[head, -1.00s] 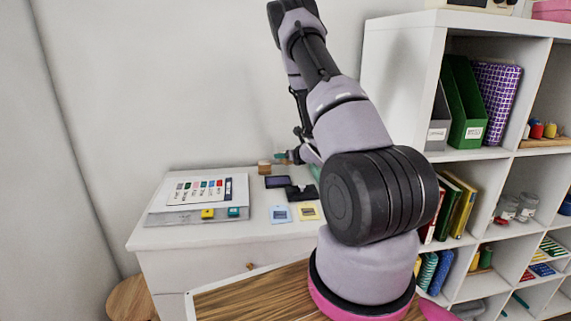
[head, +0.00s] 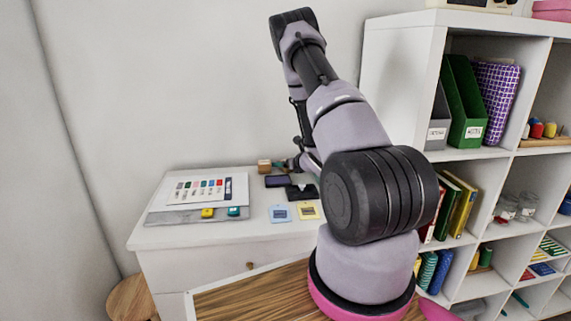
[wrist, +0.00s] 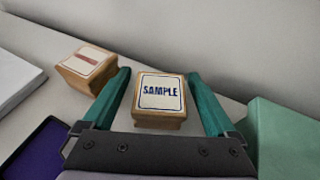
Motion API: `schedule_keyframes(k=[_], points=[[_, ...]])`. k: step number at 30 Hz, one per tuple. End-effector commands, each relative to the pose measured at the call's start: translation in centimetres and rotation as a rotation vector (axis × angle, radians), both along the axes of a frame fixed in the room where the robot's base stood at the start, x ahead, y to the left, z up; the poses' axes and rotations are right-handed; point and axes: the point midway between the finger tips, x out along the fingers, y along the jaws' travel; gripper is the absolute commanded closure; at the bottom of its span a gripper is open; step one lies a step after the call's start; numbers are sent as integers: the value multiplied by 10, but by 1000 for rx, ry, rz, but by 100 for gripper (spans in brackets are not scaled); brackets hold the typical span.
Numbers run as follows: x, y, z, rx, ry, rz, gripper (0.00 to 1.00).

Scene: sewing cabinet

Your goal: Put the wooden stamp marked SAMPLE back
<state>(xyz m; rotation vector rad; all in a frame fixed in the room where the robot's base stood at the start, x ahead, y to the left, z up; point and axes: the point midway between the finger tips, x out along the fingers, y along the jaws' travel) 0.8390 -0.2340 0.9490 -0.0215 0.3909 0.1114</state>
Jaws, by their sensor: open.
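The wooden stamp marked SAMPLE (wrist: 160,93) stands on the cabinet top, its white face with blue letters showing in the wrist view. My gripper (wrist: 158,76) is open, with one teal finger to the left of this stamp and one to the right. A gap shows on each side, so the fingers are not closed on it. In the head view my gripper (head: 288,164) is low over the back of the cabinet top, and I cannot make out the SAMPLE stamp clearly there.
A second wooden stamp with a red mark (wrist: 88,67) stands just left of my left finger. A purple ink pad (wrist: 35,150) lies at lower left, and a green block (wrist: 283,135) at right. The wall is close behind. Blue (head: 280,214) and yellow (head: 308,211) cards lie in front.

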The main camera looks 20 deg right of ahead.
Motion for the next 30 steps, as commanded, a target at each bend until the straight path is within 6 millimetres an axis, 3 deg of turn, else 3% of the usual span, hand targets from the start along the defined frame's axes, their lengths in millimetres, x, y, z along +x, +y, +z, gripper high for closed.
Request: schedule_keyframes(k=[5,15,21,26,30], points=[[-13,-2,8,1,0,-1,8],[-80,-10,35,0,1,-3,8],[-104,-12,45,1,0,-1,8],[-106,-14,56,38,3,-35,8],[-93,-20,91,224,16,-192,8]])
